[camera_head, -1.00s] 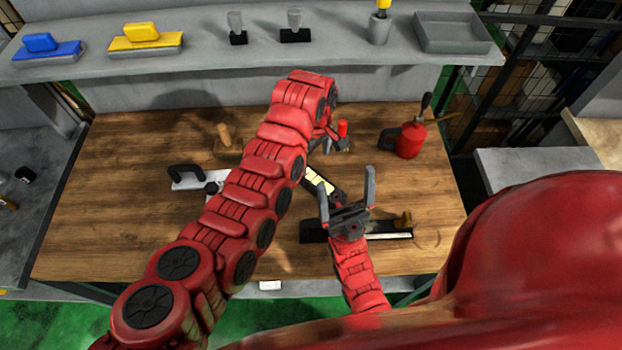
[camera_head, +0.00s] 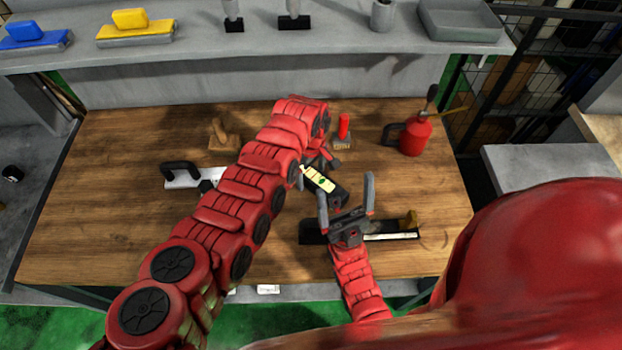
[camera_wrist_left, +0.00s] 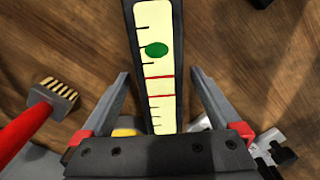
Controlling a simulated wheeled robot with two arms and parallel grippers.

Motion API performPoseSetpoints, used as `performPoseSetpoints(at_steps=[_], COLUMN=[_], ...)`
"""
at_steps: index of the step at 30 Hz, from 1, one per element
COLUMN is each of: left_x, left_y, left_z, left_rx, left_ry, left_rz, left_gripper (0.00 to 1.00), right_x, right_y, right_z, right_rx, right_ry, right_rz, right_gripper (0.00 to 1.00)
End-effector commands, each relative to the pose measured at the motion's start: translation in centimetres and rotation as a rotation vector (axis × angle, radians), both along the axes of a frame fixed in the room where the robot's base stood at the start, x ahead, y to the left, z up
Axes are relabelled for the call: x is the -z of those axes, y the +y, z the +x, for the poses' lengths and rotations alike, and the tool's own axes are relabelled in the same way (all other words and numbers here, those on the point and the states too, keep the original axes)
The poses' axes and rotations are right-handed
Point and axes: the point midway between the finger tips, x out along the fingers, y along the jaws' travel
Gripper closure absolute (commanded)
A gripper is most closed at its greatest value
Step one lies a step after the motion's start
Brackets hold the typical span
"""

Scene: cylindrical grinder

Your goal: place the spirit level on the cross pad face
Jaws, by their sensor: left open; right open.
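The spirit level (camera_head: 319,179) is a dark bar with a cream scale and a green bubble. It lies slanted near the middle of the wooden bench. In the left wrist view the level (camera_wrist_left: 158,58) runs between the two fingers of my left gripper (camera_wrist_left: 158,75), which is open with a gap on both sides. My left gripper (camera_head: 320,158) is partly hidden by its arm in the head view. My right gripper (camera_head: 346,190) is open and empty, just right of the level in the picture. I cannot tell which surface is the cross pad face.
A white piece with a black handle (camera_head: 180,171) lies left, partly behind my left arm. A dark bar with a pale strip (camera_head: 392,236) lies below my right gripper.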

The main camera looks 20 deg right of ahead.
Motion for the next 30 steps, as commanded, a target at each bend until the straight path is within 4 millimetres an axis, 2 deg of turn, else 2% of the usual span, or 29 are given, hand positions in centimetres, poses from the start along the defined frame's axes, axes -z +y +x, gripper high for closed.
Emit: performPoseSetpoints(at_steps=[1, 2, 17, 30], left_x=[-0.07, -0.08, -0.09, -0.19], left_y=[0.00, 0.00, 0.02, 0.01], left_z=[0.00, 0.00, 0.01, 0.04], left_rx=[0.000, 0.000, 0.000, 0.000], left_ry=[0.000, 0.000, -0.001, -0.001], left_rz=[0.000, 0.000, 0.000, 0.000], left_gripper=[0.03, 0.08, 0.98, 1.00], right_x=[-0.08, -0.08, -0.07, -0.13], right_y=[0.00, 0.00, 0.00, 0.00], right_z=[0.00, 0.00, -0.01, 0.00], right_rx=[0.000, 0.000, 0.000, 0.000], right_ry=[0.000, 0.000, 0.000, 0.000], right_rz=[0.000, 0.000, 0.000, 0.000], right_gripper=[0.08, 0.08, 0.08, 0.08])
